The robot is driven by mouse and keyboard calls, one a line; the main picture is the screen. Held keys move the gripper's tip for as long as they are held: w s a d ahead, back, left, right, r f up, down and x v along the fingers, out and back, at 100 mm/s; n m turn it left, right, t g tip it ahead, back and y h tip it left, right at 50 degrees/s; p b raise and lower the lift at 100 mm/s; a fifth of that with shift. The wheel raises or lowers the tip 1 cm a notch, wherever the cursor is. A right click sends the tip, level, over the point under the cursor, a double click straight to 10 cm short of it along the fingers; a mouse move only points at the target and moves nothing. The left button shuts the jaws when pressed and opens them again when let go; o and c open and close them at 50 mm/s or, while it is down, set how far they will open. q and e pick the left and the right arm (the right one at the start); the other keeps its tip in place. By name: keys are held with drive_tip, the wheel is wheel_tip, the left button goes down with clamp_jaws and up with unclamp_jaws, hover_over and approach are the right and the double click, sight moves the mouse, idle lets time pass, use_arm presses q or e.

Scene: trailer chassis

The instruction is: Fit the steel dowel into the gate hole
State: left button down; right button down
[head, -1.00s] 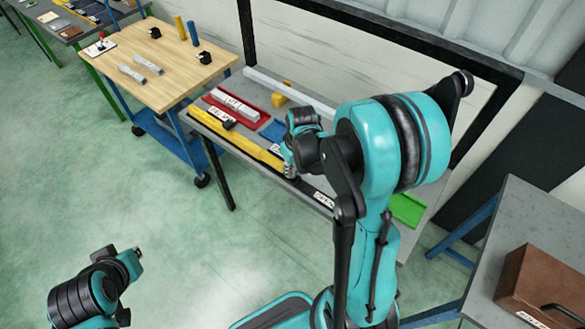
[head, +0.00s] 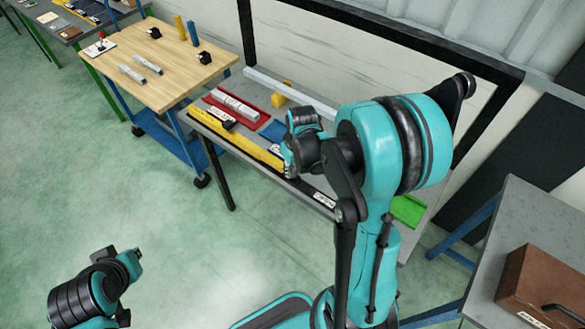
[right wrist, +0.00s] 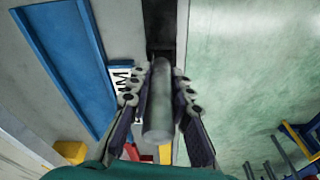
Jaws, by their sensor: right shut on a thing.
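The steel dowel (right wrist: 158,105) is a grey cylinder in the right wrist view, lying lengthwise between the fingers of my right gripper (right wrist: 160,93). The gripper is shut on it. A dark, narrow part (right wrist: 161,25) lies just past the dowel's far end; I cannot tell whether they touch. The gate hole cannot be made out. In the head view my right gripper (head: 290,170) is low over the front edge of the grey bench, and the dowel is hidden there. My left gripper (head: 135,258) is at the lower left over the floor, its fingers too small to read.
The grey bench (head: 262,112) carries a red tray (head: 222,103), a yellow bar (head: 258,151), a yellow block (head: 279,100) and a green tray (head: 408,209). A blue tray (right wrist: 62,55) lies left of the dowel. A wooden cart (head: 170,75) stands left; a brown box (head: 540,285) sits right.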

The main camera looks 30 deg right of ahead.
drive_tip(key=shift+f+b, duration=0.95)
idle(0.3)
drive_tip(key=c, duration=1.3)
unclamp_jaws()
drive_tip(key=shift+r, duration=0.15)
wheel_tip(320, 180, up, 12)
drive_tip(key=s, duration=0.1)
drive_tip(key=shift+s+d, duration=0.15)
drive_tip(key=shift+s, duration=0.25)
drive_tip(key=s+a+f+m+t+b, duration=0.1)
drive_tip(key=s+a+t+b, duration=0.3)
drive_tip(key=s+a, duration=0.5)
drive_tip(key=shift+s+a+f+t, duration=0.25)
drive_tip(key=shift+a+f+t, duration=0.35)
drive_tip(key=shift+a+f, duration=0.3)
